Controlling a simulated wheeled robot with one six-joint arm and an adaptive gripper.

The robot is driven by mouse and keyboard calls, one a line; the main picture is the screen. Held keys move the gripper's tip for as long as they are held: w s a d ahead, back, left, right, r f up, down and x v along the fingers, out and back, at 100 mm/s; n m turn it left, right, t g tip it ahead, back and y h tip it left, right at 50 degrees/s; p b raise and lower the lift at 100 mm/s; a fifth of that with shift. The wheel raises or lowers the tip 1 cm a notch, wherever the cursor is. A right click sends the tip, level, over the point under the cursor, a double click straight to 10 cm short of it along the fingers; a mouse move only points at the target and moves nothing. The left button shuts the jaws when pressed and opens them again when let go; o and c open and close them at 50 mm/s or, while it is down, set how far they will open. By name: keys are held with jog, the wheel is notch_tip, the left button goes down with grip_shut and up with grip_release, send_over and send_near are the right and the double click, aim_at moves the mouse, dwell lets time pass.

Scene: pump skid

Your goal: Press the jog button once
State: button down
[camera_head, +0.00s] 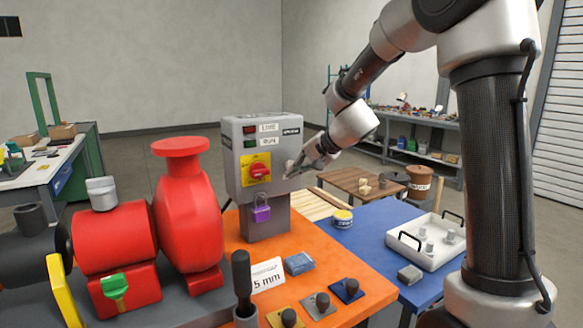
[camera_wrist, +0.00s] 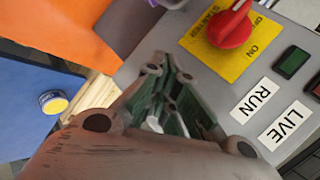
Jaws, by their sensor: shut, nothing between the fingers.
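The grey control box (camera_head: 240,150) stands upright on the orange table. Its front carries a red rotary switch (camera_head: 260,171) on a yellow plate, also in the wrist view (camera_wrist: 230,27). My gripper (camera_head: 292,168) is shut and empty at the box's front, right of the yellow plate. In the wrist view its fingers (camera_wrist: 165,72) converge over the grey face beside the plate. I cannot make out the jog button; my fingers cover part of the face there. Whether the fingertips touch the face I cannot tell.
A purple padlock (camera_head: 261,209) hangs below the switch. The red pump (camera_head: 190,220) stands left. Several black-knobbed pieces (camera_head: 322,302) and a blue block (camera_head: 298,263) sit in front. A white tray (camera_head: 440,252) lies on the blue table at right.

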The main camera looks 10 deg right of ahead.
jog(key=shift+w, duration=0.2)
jog(key=shift+w+a, duration=0.2)
jog(key=shift+w, duration=0.2)
dwell(0.7)
jog(key=shift+s, duration=0.1)
jog(key=shift+s+d, duration=0.3)
jog(key=shift+s, duration=0.4)
jog(key=s, duration=0.1)
jog(key=s+d, duration=0.1)
jog(key=s, duration=0.2)
jog(key=shift+s+d, duration=0.25)
jog(key=shift+s, duration=0.15)
dwell(0.6)
